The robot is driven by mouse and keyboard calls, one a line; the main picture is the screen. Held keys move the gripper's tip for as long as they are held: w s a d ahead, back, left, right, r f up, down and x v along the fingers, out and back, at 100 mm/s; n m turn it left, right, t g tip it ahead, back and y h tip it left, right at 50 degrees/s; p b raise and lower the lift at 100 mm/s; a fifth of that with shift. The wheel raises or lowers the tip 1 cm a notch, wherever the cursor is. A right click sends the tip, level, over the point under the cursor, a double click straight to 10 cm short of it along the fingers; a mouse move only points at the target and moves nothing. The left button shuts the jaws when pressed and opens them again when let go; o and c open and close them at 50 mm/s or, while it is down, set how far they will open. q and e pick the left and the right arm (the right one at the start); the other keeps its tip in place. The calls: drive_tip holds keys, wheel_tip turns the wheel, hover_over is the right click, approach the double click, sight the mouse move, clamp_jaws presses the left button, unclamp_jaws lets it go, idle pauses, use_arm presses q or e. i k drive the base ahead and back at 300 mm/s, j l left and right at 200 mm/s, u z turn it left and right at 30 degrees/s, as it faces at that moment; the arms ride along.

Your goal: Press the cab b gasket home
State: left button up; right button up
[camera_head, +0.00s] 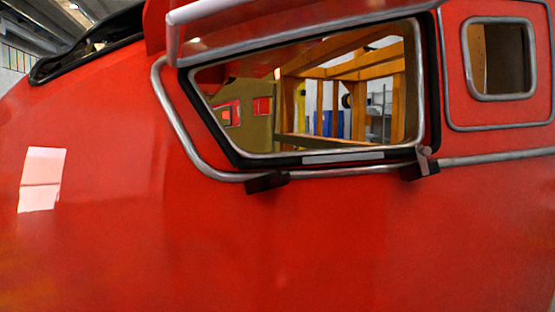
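A large red train nosecone (330,240) fills most of the head view. Its cab side window has a black gasket (215,135) around a light metal inner frame. The gasket shows along the left side, the bottom and the right side. A pale grey strip (343,157) lies along its bottom edge. I cannot tell whether this is the cab b gasket or how deeply it is seated. Neither of my grippers shows in this view.
Two small dark blocks, one at the lower left (267,182) and one at the lower right (420,168), stick out below the window. A silver rail (185,125) curves around it. A smaller window (500,58) is at right, a black-edged one (90,45) at upper left.

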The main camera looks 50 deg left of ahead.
sight(380, 155)
drive_tip(key=u, duration=1.45)
